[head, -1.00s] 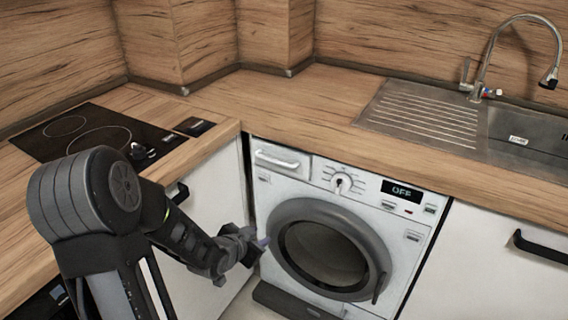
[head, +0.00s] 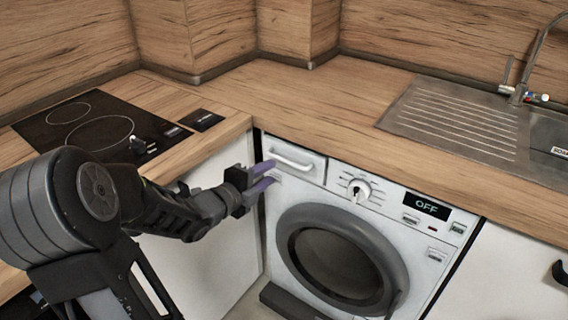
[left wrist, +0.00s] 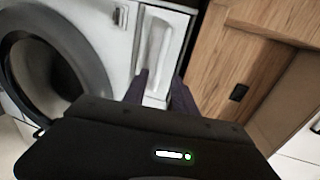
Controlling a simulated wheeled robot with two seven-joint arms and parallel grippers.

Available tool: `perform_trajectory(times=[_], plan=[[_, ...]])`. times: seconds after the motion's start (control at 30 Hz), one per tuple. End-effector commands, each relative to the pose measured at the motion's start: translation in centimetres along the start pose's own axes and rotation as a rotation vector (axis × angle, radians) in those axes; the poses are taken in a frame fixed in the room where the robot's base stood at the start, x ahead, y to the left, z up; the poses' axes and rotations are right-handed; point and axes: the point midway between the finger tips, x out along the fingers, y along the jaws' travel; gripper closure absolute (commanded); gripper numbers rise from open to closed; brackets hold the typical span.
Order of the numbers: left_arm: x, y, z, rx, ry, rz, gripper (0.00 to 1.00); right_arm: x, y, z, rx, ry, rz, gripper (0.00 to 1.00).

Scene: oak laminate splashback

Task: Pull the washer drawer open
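The white washer (head: 345,225) stands under the counter with its round door shut. Its drawer (head: 310,170) is at the washer's top left and looks flush with the front; it has a pale bar handle (head: 292,160). My left gripper (head: 271,172) is open, its two purple fingers pointing at the drawer's left end, just left of and slightly below the handle. In the left wrist view the drawer (left wrist: 156,50) lies ahead, between and beyond the open fingertips (left wrist: 160,76). Whether a finger touches the handle cannot be told. My right gripper is not in view.
A wooden counter (head: 350,95) runs above the washer, its edge close over the drawer. A black hob (head: 90,125) is at the left and a sink with drainer (head: 455,120) at the right. A white cabinet front (head: 225,240) stands left of the washer.

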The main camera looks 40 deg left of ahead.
Motion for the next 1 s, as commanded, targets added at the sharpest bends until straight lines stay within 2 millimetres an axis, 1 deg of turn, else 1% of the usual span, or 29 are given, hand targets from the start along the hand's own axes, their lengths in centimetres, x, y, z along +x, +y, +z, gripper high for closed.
perform_trajectory(times=[0.13,0.27,0.6,0.7,0.83,1.0], plan=[[0.2,0.0,0.0,-0.001,0.000,0.001,0.67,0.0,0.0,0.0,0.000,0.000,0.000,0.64],[1.2,0.1,0.0,-0.001,0.002,0.002,0.67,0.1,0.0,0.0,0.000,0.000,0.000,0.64],[6.2,0.1,0.0,-0.001,0.001,0.002,0.67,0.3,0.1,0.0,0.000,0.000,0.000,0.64],[7.2,0.1,0.0,-0.001,0.000,0.002,0.67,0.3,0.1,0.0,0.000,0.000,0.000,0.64],[7.8,0.0,0.0,-0.001,-0.001,0.001,0.67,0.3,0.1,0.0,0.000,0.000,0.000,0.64],[7.8,0.0,0.0,-0.001,-0.002,0.001,0.67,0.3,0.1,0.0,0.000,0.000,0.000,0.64]])
